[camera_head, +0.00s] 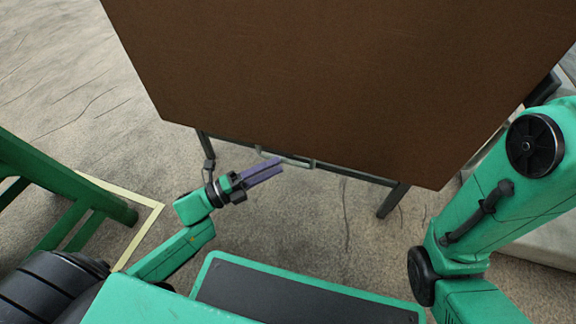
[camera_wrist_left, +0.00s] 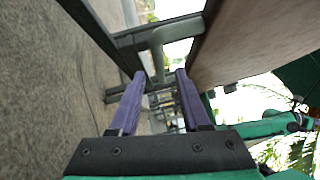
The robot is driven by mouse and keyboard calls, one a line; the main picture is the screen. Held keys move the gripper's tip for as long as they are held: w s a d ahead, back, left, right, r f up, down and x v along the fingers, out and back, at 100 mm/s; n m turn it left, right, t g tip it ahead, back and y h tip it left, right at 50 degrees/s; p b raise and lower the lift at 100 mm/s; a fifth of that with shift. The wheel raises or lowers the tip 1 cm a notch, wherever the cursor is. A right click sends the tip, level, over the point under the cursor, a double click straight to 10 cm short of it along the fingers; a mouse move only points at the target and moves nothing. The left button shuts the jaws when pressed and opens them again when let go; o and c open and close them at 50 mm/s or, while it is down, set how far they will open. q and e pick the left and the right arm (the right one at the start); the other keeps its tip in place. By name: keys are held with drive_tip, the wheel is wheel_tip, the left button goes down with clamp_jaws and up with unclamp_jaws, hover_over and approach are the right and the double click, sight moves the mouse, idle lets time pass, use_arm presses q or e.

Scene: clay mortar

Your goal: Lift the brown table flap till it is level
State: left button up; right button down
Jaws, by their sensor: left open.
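The brown table flap (camera_head: 340,75) is a wide flat panel filling the upper middle of the head view. Its underside or edge also shows at the right of the left wrist view (camera_wrist_left: 245,42). A grey U-shaped handle (camera_head: 297,162) is at its near edge; it also shows in the left wrist view (camera_wrist_left: 157,48). My left gripper (camera_head: 279,166), with purple fingers, is open and empty beside the handle. In the left wrist view the handle lies just ahead of the gap between the fingertips (camera_wrist_left: 160,74); I cannot tell whether they touch. My right gripper is out of view.
Grey table legs (camera_head: 388,202) stand below the panel. A green wooden frame (camera_head: 75,215) stands at the left, near a pale yellow floor line (camera_head: 140,238). My right arm is at the right. Textured grey floor between is clear.

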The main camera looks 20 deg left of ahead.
sight(287, 161)
use_arm(q)
drive_tip(key=b+x, duration=0.1)
drive_tip(key=x, duration=0.3)
drive_tip(key=shift+w+d+r, duration=0.1)
drive_tip(key=shift+w+d, duration=0.1)
drive_tip(key=shift+d, duration=0.05)
clamp_jaws()
idle(1.1)
